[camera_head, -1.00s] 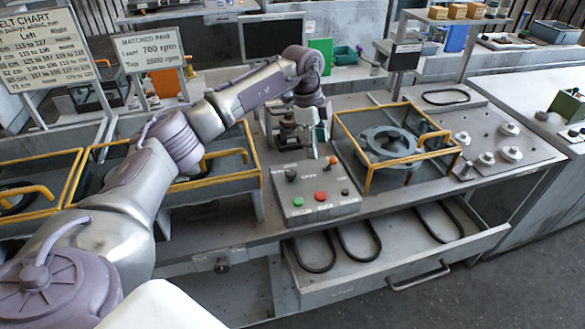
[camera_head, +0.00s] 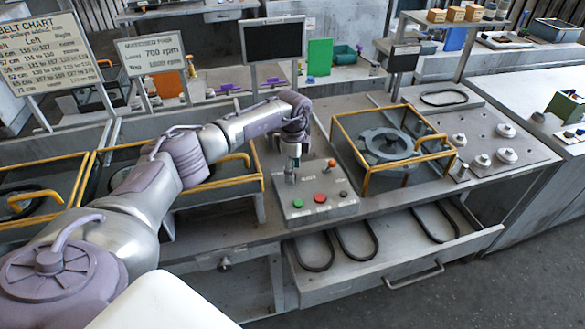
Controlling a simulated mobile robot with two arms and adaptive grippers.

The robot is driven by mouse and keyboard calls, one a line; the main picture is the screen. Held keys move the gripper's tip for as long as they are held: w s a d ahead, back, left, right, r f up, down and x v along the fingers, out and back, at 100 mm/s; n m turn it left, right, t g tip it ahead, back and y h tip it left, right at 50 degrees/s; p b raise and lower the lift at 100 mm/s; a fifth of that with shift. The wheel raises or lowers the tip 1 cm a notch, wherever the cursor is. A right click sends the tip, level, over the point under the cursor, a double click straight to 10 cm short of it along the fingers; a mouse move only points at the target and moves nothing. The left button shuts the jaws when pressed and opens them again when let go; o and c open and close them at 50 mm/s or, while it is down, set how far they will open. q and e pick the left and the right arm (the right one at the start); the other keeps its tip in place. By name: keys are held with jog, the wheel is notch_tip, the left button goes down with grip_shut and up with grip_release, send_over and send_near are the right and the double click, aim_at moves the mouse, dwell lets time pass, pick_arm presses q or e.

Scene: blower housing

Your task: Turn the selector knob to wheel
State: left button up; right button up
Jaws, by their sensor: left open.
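The grey control box (camera_head: 325,205) sits on the bench front at the picture's middle. Its top carries a green button (camera_head: 297,203), a red button (camera_head: 320,198), a small dark knob (camera_head: 343,193) and an orange-tipped lever (camera_head: 331,164). My left gripper (camera_head: 290,178) points down over the box's back left corner, where a black knob stood in view earlier. The gripper is open; its fingers hide that knob, and I cannot tell whether they touch it. The lettering on the box is too small to read. My right gripper is not in view.
A yellow-framed cage (camera_head: 366,183) around a grey round housing (camera_head: 388,143) stands right of the box. An open drawer (camera_head: 400,262) with several black belts juts out below. A belt chart (camera_head: 50,50) and a speed sign (camera_head: 151,52) stand at the back left. A dark screen (camera_head: 273,42) stands behind the arm.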

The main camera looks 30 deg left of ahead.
pick_arm(q)
jog(key=shift+f, duration=0.5)
jog(key=shift+c, duration=0.2)
grip_shut()
